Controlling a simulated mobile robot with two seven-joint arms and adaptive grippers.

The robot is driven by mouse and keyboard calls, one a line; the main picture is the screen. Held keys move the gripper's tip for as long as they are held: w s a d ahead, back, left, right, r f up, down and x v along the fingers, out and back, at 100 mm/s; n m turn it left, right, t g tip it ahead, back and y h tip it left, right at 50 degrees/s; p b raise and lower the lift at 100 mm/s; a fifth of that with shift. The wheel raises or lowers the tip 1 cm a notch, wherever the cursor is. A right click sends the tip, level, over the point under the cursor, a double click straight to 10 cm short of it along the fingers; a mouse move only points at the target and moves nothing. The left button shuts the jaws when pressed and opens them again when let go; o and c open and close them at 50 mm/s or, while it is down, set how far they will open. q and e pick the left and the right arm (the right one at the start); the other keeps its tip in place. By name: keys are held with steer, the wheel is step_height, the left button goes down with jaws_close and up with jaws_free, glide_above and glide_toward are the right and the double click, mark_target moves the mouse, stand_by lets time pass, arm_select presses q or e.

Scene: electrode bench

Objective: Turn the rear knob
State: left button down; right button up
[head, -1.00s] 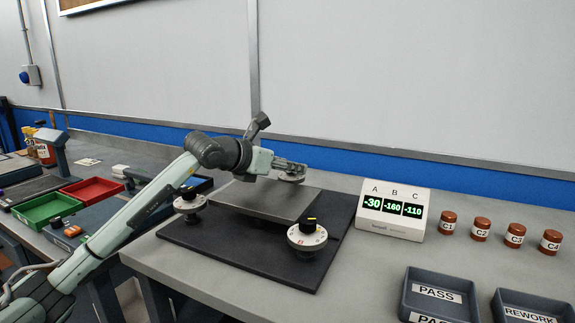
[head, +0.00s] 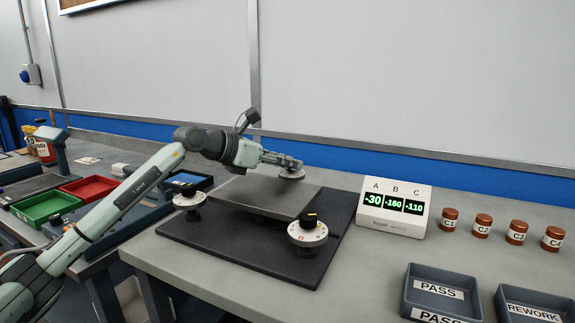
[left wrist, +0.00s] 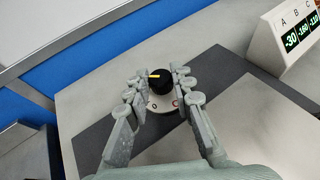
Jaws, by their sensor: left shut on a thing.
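The rear knob sits at the back corner of a black base plate (head: 190,235). Its white dial (head: 293,177) shows under my left gripper (head: 290,164) in the head view, where the fingers hide the black cap. In the left wrist view the black knob (left wrist: 161,82) with a yellow mark lies between the fingers of my left gripper (left wrist: 156,88), shut on it. Two other knobs stand at the left corner (head: 189,199) and front corner (head: 308,232) of the plate. My right gripper is not in view.
A grey raised plate (head: 262,197) lies between the knobs. A display (head: 394,208) reads A -30, B -160, C -110. Several brown capped jars (head: 482,226) stand right of it. PASS (head: 438,296) and REWORK (head: 530,308) trays lie in front. The wall is behind.

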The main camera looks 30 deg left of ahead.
arm_select(q)
steer(key=shift+w+a+m+g+h, duration=0.15)
steer(key=shift+m+g+h, duration=0.35)
steer(key=shift+m+h, duration=0.25)
steer(key=shift+a+m+g+h, duration=0.1)
steer(key=shift+m+g+h, duration=0.4)
steer(key=shift+m+h, duration=0.25)
steer(key=c, duration=1.3)
jaws_free()
steer(key=v, duration=1.1)
steer(key=shift+a, duration=0.1)
steer(key=shift+s+a+r, duration=0.25)
steer(key=shift+s, duration=0.05)
